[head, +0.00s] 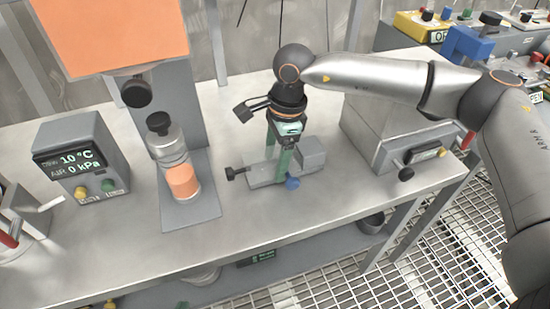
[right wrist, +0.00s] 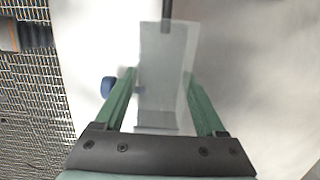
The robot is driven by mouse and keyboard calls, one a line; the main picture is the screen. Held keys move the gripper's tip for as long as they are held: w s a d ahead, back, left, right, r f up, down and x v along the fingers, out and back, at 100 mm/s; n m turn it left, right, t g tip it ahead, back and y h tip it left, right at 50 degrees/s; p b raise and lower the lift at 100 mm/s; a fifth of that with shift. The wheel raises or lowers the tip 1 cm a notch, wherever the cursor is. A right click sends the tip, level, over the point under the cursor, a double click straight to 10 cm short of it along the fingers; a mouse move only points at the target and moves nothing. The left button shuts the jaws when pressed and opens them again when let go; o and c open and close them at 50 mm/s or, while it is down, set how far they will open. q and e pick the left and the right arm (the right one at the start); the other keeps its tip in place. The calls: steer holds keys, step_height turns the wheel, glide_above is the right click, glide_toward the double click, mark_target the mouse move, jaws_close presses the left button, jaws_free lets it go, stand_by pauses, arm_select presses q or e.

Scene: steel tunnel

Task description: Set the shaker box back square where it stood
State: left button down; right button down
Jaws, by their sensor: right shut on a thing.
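A low grey box-like device (head: 262,176) stands on the steel bench in the middle of the head view. It has a black knob at its left end, a blue knob in front and a raised block at its right. It seems to be the shaker box, but no label on it is readable. My right gripper (head: 277,164) points down over it with green fingers shut on it. In the right wrist view the grey body (right wrist: 165,65) lies between the two fingers, with the blue knob (right wrist: 108,87) outside the left finger. The parts behind the fingers are hidden. My left gripper is out of view.
A stand with a jar of orange liquid (head: 183,181) is left of the device; a display box (head: 80,155) is further left. A larger grey box (head: 385,135) with a black knob stands close on the right. Bare bench (head: 250,215) lies in front; grating floor is beyond its edge.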

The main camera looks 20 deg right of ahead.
steer(key=shift+f, duration=0.15)
jaws_free()
step_height(320, 180, up, 12)
steer(key=d+p, duration=0.1)
steer(key=shift+d, duration=0.35)
stand_by(0.3)
stand_by(0.4)
